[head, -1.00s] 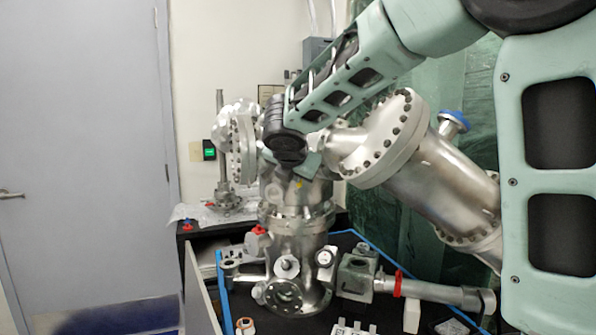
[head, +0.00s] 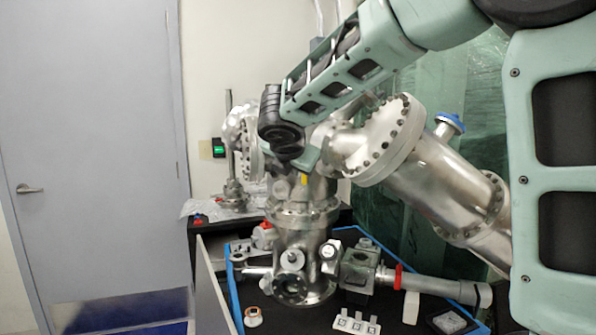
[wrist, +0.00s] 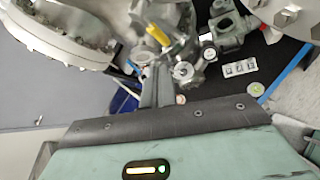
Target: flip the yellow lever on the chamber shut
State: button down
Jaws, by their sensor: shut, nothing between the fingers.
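The steel chamber (head: 305,235) stands upright on the black bench, with flanges and ports around it. The small yellow lever (head: 304,181) shows on the chamber's upper part, just below my wrist in the head view. In the wrist view the yellow lever (wrist: 158,35) appears as a tilted bar, just beyond my fingertips. My gripper (wrist: 157,70) is shut and empty, its fingers together and pointing at the lever area. I cannot tell whether the fingertips touch the lever. In the head view my arm hides part of the chamber's top, and the fingers are hard to make out.
A large angled steel cylinder (head: 440,180) with a bolted flange is right of the chamber. A pipe with a red ring (head: 398,276) and a white block with several squares (head: 356,323) are on the bench. A grey door (head: 90,150) is at left.

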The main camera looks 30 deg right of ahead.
jog(key=b+v, duration=0.1)
jog(key=v, duration=0.8)
jog(key=s+a+f+m+g+y, duration=0.2)
jog(key=s+a+f+m, duration=0.1)
jog(key=s+a+f, duration=0.4)
jog(key=s+a+f+m+g+y, duration=0.2)
jog(key=s+a+f+m+y, duration=0.15)
jog(key=a+f, duration=0.4)
jog(key=s+a+f+m+g+y, duration=0.1)
jog(key=s+a+f+m+g, duration=0.1)
jog(key=s+f+m, duration=0.2)
jog(key=s+a+f+m+g+y, duration=0.1)
jog(key=s+f+m, duration=0.4)
jog(key=s, duration=0.8)
notch_tip(320, 180, down, 3)
jog(key=shift+a+r+g, duration=0.1)
jog(key=shift+a+g, duration=0.5)
jog(key=shift+a, duration=0.3)
